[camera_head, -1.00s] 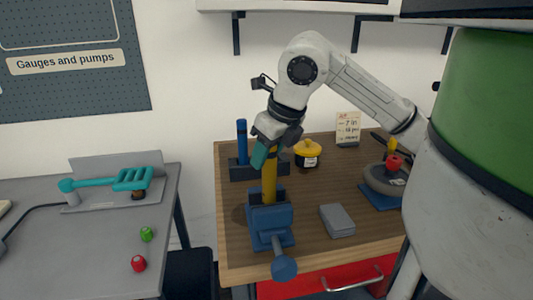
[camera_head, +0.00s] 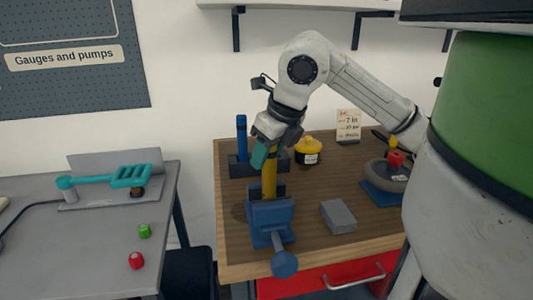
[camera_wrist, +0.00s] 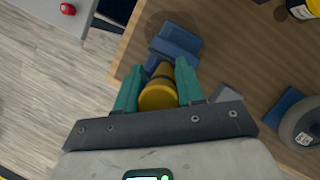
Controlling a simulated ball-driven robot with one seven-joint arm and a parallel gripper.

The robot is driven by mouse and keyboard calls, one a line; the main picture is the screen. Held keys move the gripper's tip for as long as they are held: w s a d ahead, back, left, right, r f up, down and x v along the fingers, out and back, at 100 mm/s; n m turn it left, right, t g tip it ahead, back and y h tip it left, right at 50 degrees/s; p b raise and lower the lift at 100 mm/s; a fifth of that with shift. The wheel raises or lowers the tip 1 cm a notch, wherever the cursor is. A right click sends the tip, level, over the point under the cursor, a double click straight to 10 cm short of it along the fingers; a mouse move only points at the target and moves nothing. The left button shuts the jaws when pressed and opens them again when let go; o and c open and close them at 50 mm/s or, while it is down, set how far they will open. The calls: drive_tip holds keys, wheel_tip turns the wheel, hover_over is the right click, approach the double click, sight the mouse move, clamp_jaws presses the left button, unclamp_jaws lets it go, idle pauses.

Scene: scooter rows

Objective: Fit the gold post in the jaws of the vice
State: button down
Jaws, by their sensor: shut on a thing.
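The gold post (camera_head: 269,175) stands about upright at the blue vice (camera_head: 270,224) on the wooden bench. Its lower end goes down between the vice's jaws; how deep it sits and whether the jaws touch it I cannot tell. My gripper (camera_head: 265,153), with teal fingers, is shut on the upper part of the post. In the wrist view the post (camera_wrist: 158,96) shows end-on between both teal fingers (camera_wrist: 158,88), with the blue vice (camera_wrist: 175,45) beyond it.
A grey block (camera_head: 338,217) lies right of the vice. A dark rack with a blue post (camera_head: 242,140) and a yellow-lidded jar (camera_head: 307,151) stand behind. A wheel on a blue stand (camera_head: 385,180) is at the right. The grey table (camera_head: 90,240) is at the left, across a gap.

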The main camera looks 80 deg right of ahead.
drive_tip(key=c, duration=0.6)
unclamp_jaws()
drive_tip(key=v, duration=1)
drive_tip(key=shift+s+r, duration=0.2)
drive_tip(key=shift+r, duration=0.15)
